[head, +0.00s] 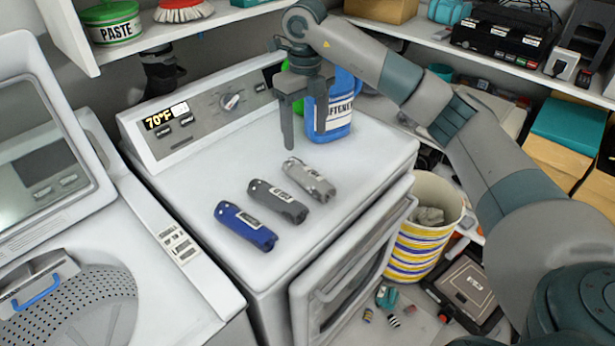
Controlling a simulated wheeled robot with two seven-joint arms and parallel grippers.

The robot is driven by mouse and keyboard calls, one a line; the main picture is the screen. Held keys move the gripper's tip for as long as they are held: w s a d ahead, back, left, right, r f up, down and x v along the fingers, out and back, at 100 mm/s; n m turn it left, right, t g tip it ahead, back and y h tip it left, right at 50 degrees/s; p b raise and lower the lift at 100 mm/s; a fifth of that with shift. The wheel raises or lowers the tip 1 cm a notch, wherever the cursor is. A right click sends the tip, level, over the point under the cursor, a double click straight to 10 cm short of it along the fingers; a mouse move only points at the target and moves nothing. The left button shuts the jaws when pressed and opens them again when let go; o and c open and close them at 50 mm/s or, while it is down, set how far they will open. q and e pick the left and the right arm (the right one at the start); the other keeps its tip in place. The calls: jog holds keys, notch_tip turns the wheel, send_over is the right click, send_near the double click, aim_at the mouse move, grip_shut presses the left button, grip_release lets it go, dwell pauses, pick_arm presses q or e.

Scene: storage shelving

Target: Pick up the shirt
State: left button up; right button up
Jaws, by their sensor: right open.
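A crumpled grey cloth (428,215) lies inside the striped basket (408,257) on the floor, right of the dryer; it may be the shirt, but I cannot tell for sure. My right gripper (304,139) is open and empty, fingers pointing down. It hangs over the back part of the dryer top, in front of a blue softener bottle, up and left of the basket. My left gripper is not in view.
Blue (245,226), dark grey (278,201) and light grey (310,179) handheld items lie on the white dryer top (215,180). The blue bottle (341,115) stands behind. An open washer (90,300) is left. Shelves hold boxes; small items litter the floor.

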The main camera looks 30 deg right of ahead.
jog(key=p, duration=0.2)
send_over(307, 172)
jog(key=f, duration=0.6)
jog(key=shift+w+f, duration=0.1)
jog(key=shift+w, duration=0.3)
jog(key=shift+f, duration=0.45)
jog(key=shift+p, duration=0.3)
jog(key=shift+s+f+p, duration=0.25)
jog(key=shift+f+p, duration=0.45)
jog(key=shift+p, duration=0.05)
jog(key=f+p, duration=0.1)
jog(key=f, duration=0.1)
jog(key=shift+s+f+p, duration=0.2)
jog(key=shift+f+p, duration=0.15)
jog(key=shift+p, duration=0.05)
jog(key=shift+w+f, duration=0.1)
jog(key=shift+f, duration=0.5)
jog(key=c, duration=1.2)
